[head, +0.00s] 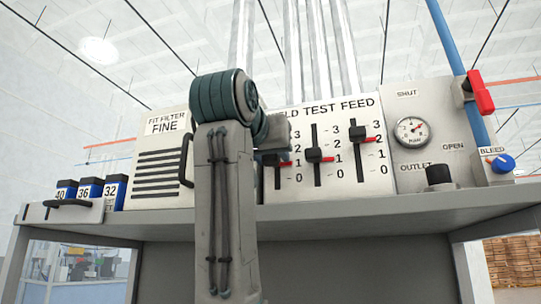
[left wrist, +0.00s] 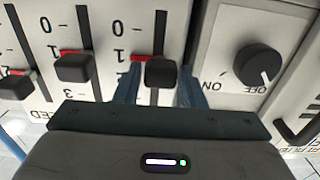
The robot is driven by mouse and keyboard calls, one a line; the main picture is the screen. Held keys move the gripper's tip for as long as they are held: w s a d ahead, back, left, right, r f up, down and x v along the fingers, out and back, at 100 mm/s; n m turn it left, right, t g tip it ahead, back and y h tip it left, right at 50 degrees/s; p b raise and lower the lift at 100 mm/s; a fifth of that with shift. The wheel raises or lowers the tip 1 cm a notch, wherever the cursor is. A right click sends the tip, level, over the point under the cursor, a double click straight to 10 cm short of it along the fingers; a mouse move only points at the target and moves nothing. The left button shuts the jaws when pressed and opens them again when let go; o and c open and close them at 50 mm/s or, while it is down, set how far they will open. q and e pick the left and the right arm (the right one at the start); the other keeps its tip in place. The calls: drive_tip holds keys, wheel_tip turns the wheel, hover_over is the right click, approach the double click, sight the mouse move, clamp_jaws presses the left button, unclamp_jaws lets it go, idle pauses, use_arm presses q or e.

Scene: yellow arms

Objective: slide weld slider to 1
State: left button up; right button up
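The weld slider is the leftmost of three under the partly covered "ELD TEST FEED" heading. Its black knob (left wrist: 160,72) shows in the left wrist view, with its red pointer about level with the 1 mark. My left gripper (left wrist: 160,84) has its blue fingers on either side of this knob. A small gap shows beside the left finger, so it looks open around the knob. In the head view my left gripper (head: 273,140) covers part of the weld slider. My right gripper is in neither view.
The middle slider (head: 314,155) points near 1, the right one (head: 358,133) near 2. A filter panel (head: 160,165) with a handle stands left, a gauge (head: 411,131) and red-handled valve (head: 479,92) right. A black OFF/ON dial (left wrist: 257,64) sits beside the weld slider.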

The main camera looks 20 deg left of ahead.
use_arm(q)
drive_tip(key=s+b, duration=0.5)
drive_tip(key=s, duration=0.5)
drive_tip(key=shift+s+a, duration=0.2)
drive_tip(key=shift+s, duration=0.05)
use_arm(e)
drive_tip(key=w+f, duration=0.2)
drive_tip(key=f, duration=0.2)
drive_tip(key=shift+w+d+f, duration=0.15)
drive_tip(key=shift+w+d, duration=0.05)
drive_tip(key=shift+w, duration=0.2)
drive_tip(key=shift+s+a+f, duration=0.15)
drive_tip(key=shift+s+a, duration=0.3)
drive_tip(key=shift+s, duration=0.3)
